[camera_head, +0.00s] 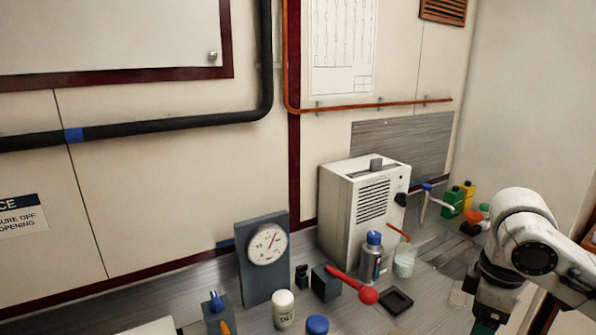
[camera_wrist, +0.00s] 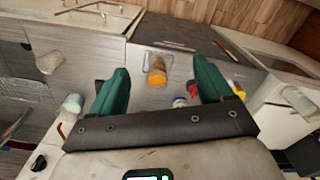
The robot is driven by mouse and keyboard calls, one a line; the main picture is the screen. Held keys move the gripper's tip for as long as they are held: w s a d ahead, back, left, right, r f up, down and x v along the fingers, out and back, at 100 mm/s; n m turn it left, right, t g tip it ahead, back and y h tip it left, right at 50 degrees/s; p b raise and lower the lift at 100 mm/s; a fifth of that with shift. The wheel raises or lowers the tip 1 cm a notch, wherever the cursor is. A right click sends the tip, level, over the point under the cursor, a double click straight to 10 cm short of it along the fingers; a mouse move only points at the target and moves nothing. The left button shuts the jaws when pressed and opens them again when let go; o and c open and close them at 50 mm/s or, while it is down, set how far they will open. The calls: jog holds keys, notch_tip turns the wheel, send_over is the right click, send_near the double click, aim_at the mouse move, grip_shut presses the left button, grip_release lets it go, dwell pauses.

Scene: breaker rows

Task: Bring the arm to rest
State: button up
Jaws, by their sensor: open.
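My arm (camera_head: 530,240) is at the right of the head view, white with dark joints, bent over the right end of the bench. My gripper (camera_wrist: 160,78) shows in the wrist view as two green fingers spread wide apart on a dark bar. Nothing is held between them. An orange-topped jar (camera_wrist: 157,72) appears beyond the gap, apart from the fingers. In the head view the dark wrist part (camera_head: 490,290) hangs low near the bottom edge, and the fingertips cannot be made out.
A white vented box (camera_head: 345,215) stands on the grey bench. Around it are a dial gauge (camera_head: 267,243), a red-knobbed lever (camera_head: 354,286), a blue-capped bottle (camera_head: 372,258) and a black tray (camera_head: 396,300). Green (camera_head: 453,202) and yellow containers stand near my arm.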

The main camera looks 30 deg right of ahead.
jog(key=w+a+t+y+b, duration=0.1)
jog(key=w+a+t+y, duration=0.4)
jog(key=w+a, duration=1.15)
jog(key=w+a+f+m+t+h, duration=0.1)
jog(key=a+f+m+t, duration=0.1)
jog(key=a+f, duration=0.2)
jog(key=s+a+f+m+g+b, duration=0.1)
jog(key=s+a+f, duration=0.25)
jog(key=f, duration=0.35)
jog(key=s+a+f+m+g, duration=0.1)
jog(key=s+a+f, duration=0.1)
jog(key=s+f, duration=0.4)
jog(key=s+d+f+g+h, duration=0.2)
jog(key=s+f, duration=0.3)
jog(key=s, duration=0.2)
jog(key=s+d+f+g+h, duration=0.2)
jog(key=s+f, duration=0.4)
jog(key=s, duration=0.2)
jog(key=shift+s+d+m+b, duration=0.3)
jog(key=shift+b, duration=0.05)
jog(key=shift+f, duration=0.1)
jog(key=shift+c, duration=0.4)
